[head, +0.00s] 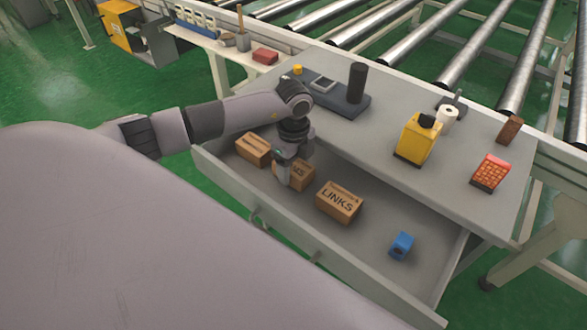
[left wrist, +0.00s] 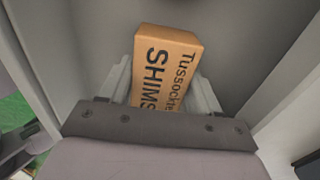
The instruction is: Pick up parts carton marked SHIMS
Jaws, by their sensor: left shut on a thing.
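The carton marked SHIMS (left wrist: 165,65) is a small brown box with black lettering. In the left wrist view it sits between the two fingers of my left gripper (left wrist: 163,88), which is shut on it. In the head view the same carton (head: 300,176) is in the open drawer (head: 375,248), between two other cartons and partly hidden by my gripper (head: 284,172). I cannot tell whether it touches the drawer floor. My right gripper is not in view.
The LINKS carton (head: 340,201) lies to the right in the drawer and another carton (head: 254,149) to the left. A blue object (head: 401,246) lies farther right. The tabletop (head: 365,135) above holds a yellow device (head: 416,140) and an orange calculator-like item (head: 491,173).

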